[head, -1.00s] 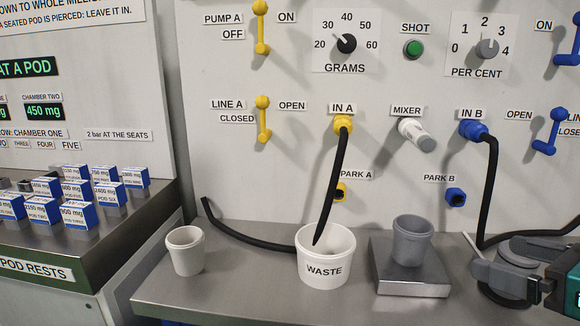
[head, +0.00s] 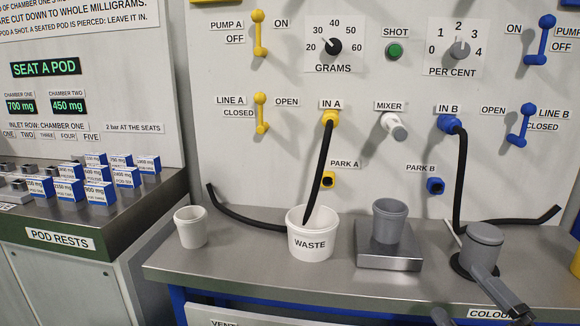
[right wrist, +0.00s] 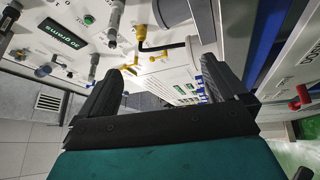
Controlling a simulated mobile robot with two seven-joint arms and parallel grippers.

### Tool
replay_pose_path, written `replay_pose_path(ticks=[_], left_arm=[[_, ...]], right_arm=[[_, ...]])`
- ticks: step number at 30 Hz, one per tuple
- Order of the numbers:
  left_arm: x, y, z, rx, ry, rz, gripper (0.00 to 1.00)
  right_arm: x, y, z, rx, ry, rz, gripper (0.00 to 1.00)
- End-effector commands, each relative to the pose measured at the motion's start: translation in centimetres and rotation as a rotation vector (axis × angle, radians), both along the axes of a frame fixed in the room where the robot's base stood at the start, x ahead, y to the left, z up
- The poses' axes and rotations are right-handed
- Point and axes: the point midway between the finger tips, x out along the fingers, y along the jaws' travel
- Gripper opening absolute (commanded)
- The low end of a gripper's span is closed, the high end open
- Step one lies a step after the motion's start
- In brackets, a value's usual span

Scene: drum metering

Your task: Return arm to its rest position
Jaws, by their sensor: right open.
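My right gripper (head: 458,292) shows at the bottom right of the head view, partly cut off by the lower edge. Its grey fingers are apart. One finger overlaps the lower front of a grey lidded pot (head: 485,236) in the picture; I cannot tell whether they touch. The pot stands upright on a dark round base on the bench. In the right wrist view the right gripper (right wrist: 160,85) is open, with nothing between its fingers. My left gripper is not in view.
On the steel bench (head: 250,268) stand a small white cup (head: 191,228), the white WASTE bucket (head: 311,240) and a grey cup (head: 388,222) on a scale (head: 388,260). Black hoses (head: 245,222) hang from the panel. Boxed pods (head: 98,196) sit at left.

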Motion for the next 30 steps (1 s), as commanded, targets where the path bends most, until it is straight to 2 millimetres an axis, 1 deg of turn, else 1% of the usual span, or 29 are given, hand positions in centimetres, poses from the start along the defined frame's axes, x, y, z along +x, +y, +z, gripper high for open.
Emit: replay_pose_path(ticks=[1,2,3,5,6,8,9,11,12,13,14,15,21,25,28,30], left_arm=[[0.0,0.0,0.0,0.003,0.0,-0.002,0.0],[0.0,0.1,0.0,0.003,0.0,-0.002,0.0],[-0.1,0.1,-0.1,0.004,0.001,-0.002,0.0],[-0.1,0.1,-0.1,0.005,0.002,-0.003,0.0],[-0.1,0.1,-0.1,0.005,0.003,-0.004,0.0],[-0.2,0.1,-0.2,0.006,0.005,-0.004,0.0],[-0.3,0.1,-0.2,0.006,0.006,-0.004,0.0],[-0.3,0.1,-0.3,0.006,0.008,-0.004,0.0],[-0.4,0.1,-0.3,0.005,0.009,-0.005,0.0],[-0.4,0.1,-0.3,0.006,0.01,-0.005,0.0],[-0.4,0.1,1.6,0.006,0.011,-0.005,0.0],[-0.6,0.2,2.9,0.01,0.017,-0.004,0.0],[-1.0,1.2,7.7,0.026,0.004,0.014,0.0],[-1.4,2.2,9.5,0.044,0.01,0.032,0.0],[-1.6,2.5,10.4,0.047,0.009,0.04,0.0],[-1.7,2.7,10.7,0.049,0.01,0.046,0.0]], right_arm=[[0.0,0.3,-2.9,0.176,0.099,-0.034,0.99],[0.0,0.6,-4.7,0.277,0.162,-0.054,0.99],[-0.2,1.1,-7.1,0.407,0.249,-0.081,0.99],[-0.8,2.5,-11.0,0.592,0.391,-0.12,0.99],[-1.5,3.8,-13.7,0.709,0.493,-0.145,0.99],[-2.8,6.1,-17.1,0.861,0.636,-0.173,0.99],[-3.8,7.8,-19.2,0.948,0.732,-0.189,0.99],[-5.6,10.6,-21.9,1.065,0.873,-0.208,0.99],[-6.8,12.6,-23.4,1.137,0.966,-0.218,0.99],[-7.8,14.1,-24.3,1.188,1.037,-0.223,0.99],[-7.8,13.8,-22.5,1.188,1.034,-0.228,0.99],[-7.8,13.2,-21.0,1.177,1.02,-0.236,0.99],[-8.3,12.0,-16.8,1.164,1.003,-0.261,0.99],[-8.6,11.3,-14.6,1.155,0.994,-0.275,0.99],[-8.8,10.9,-13.6,1.151,0.989,-0.282,0.99],[-8.9,10.7,-13.3,1.149,0.986,-0.285,0.99]])
